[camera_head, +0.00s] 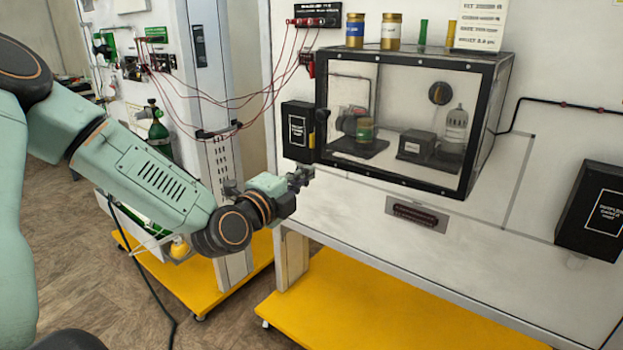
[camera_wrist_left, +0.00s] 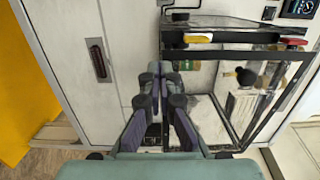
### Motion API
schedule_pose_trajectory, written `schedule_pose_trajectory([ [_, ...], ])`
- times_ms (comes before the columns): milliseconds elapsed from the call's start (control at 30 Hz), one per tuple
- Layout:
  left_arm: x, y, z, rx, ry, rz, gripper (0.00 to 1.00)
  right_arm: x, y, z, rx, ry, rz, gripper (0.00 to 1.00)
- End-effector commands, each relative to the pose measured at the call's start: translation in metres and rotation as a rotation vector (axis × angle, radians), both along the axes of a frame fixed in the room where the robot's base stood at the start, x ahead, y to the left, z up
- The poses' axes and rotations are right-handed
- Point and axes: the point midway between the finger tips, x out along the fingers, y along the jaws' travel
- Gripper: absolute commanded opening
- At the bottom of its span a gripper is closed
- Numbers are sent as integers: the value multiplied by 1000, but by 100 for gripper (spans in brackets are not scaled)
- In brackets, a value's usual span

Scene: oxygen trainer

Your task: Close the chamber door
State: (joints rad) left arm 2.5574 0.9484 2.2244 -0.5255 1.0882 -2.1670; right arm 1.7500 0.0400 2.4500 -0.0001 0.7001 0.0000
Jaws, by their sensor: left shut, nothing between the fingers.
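The chamber (camera_head: 478,192) is a clear box with a black frame on the white panel, right of centre in the head view. Its black-edged front (camera_head: 395,178) faces me. I cannot tell whether a door there stands ajar. The chamber's frame (camera_wrist_left: 240,55) also fills the right part of the wrist view. My left gripper (camera_head: 300,178) is shut and empty, just left of and below the chamber's lower left corner. Its dark fingers (camera_wrist_left: 156,78) show in the middle of the wrist view, in front of the chamber's lower edge. My right gripper is not in view.
A small black box (camera_head: 297,130) is mounted left of the chamber, just above my left gripper. Jars (camera_head: 391,32) and a sign (camera_head: 481,25) stand on the chamber. A larger black box (camera_head: 594,212) is at the right. Red tubes (camera_head: 245,98) hang at the left.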

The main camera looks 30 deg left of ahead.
Motion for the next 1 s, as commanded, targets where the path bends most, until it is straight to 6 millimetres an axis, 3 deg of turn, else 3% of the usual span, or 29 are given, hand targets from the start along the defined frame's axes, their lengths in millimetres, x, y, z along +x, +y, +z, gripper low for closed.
schedule_pose_trajectory([
  [300,24,0,-1,3,1,-1,0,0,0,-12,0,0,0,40],
  [833,31,0,0,0,-1,-1,0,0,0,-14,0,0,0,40],
  [1000,46,1,-2,5,1,-1,0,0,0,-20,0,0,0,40],
])
